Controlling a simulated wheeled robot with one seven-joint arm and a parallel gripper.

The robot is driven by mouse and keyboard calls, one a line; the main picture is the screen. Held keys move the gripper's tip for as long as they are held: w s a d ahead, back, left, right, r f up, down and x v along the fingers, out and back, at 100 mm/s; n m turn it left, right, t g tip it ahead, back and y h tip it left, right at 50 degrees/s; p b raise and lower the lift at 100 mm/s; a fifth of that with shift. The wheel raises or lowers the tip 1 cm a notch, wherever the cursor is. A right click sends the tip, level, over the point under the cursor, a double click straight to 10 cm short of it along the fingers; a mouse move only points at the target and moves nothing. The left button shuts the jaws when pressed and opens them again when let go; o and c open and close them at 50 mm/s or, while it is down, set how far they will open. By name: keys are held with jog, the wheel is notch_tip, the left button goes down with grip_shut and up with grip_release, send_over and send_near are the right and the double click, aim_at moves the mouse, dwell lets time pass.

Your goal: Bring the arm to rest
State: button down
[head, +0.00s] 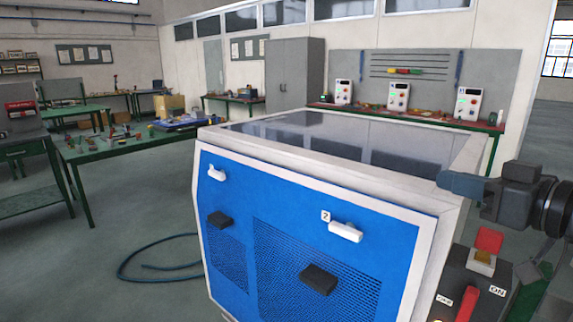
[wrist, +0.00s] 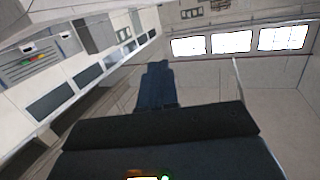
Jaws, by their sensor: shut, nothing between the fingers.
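My gripper (head: 456,184) is at the right in the head view, level and pointing left over the right edge of the gas generator (head: 430,207). Its blue-grey fingers are together and hold nothing. In the wrist view the shut fingers (wrist: 155,85) point away toward the far wall and windows. The generator has a blue front panel, a white frame and a dark glossy top. Below my gripper is a control box (head: 490,262) with a red lever, a yellow button and ON and OFF labels.
A green workbench (head: 120,148) with tools stands at the left. A hose (head: 150,278) lies on the floor beside the generator. A grey cabinet (head: 294,75) and another bench with several white control boxes (head: 399,97) stand behind.

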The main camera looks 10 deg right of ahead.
jog(key=s+a+f+m+t+h, duration=0.1)
jog(key=s+a+f+m+h, duration=0.2)
jog(key=s+a+f+m, duration=0.5)
jog(key=s+a+f+m+h, duration=0.2)
jog(key=s+a+f+h, duration=0.15)
jog(key=s+f, duration=0.6)
jog(key=s+f+n+g, duration=0.1)
jog(key=s+f+n, duration=0.1)
jog(key=s, duration=0.9)
jog(key=s+d+f+n, duration=0.1)
jog(key=s+f+n, duration=0.2)
jog(key=s, duration=0.8)
jog(key=shift+d+n+g, duration=0.25)
jog(key=shift+n+g, duration=0.15)
jog(key=shift+n, duration=0.2)
jog(key=shift+d+f, duration=0.1)
